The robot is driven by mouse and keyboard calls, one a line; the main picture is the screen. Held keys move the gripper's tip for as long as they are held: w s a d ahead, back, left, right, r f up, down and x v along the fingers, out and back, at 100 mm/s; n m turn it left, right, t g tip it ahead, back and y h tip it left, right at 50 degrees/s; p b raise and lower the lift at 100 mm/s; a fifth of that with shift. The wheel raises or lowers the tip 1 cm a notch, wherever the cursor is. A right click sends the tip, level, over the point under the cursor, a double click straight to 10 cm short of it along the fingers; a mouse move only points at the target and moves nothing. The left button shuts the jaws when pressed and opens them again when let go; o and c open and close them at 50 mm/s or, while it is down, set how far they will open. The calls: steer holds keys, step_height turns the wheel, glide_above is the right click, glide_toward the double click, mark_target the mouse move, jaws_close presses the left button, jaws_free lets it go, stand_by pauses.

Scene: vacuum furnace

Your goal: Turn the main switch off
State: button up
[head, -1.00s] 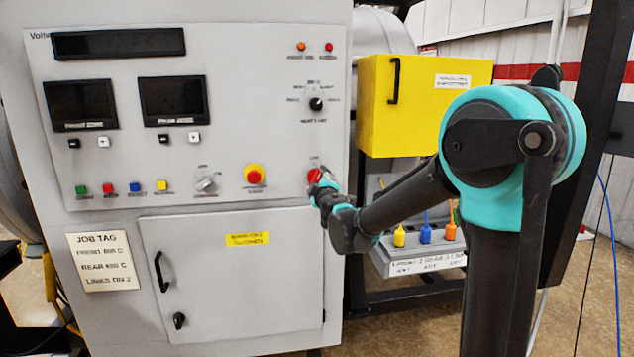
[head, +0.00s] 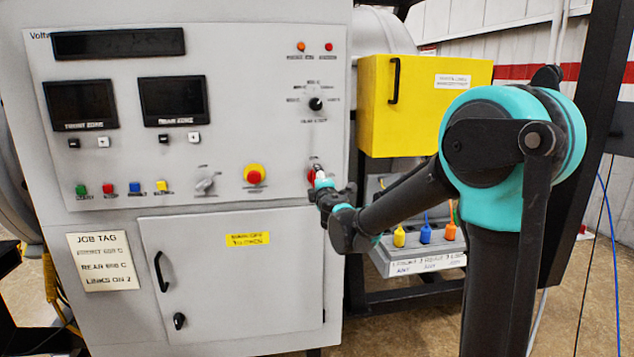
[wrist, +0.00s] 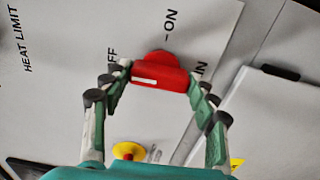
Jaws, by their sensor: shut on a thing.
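The main switch is a red rotary handle (wrist: 160,74) on the light grey panel; in the head view it shows as a small red patch (head: 312,175) at the panel's lower right. My gripper (wrist: 159,72) is shut on this handle, with a finger at each end of its bar. In the wrist view the bar lies nearly level, and its white stripe is at the left end, on the side of the letters "FF". "ON" stands above and to the right of the handle. Fingers hide part of the lettering. In the head view my gripper (head: 320,180) largely covers the switch.
A red button on a yellow base (head: 254,174) sits just left of the switch. A black knob (head: 315,104) is above it.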

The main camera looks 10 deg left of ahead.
steer(key=o, duration=1.2)
steer(key=shift+c, duration=0.2)
steer(key=shift+s, duration=0.1)
steer(key=v, duration=1.2)
